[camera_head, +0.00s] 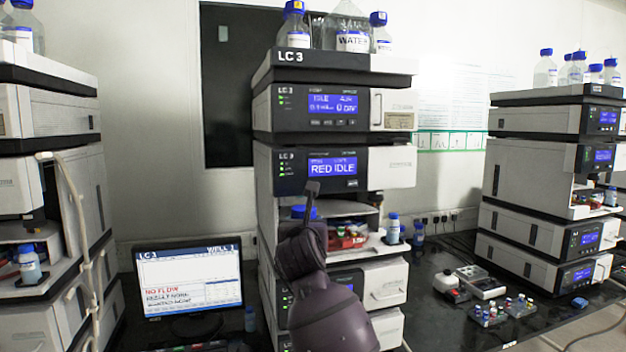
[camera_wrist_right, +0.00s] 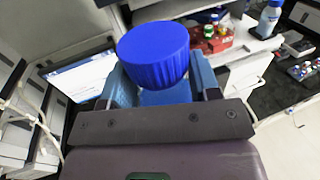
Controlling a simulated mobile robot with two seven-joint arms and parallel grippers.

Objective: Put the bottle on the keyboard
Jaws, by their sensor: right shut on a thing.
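My right gripper (camera_wrist_right: 163,88) is shut on a bottle with a ribbed blue cap (camera_wrist_right: 155,58). The cap stands up between the fingers in the right wrist view, and most of the bottle's body is hidden by the gripper. In the head view a blue cap (camera_head: 303,211) shows just behind my dark right wrist, in front of the middle instrument stack. A dark keyboard (camera_head: 200,346) seems to lie below the monitor at the bottom edge of the head view, mostly cut off. My left gripper is not in view.
A monitor (camera_head: 190,280) stands left of the middle stack (camera_head: 335,65). The stack's open bay holds a red tray (camera_head: 345,241) of vials and another bottle (camera_head: 393,229). Small vial racks (camera_head: 489,314) stand on the bench at right.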

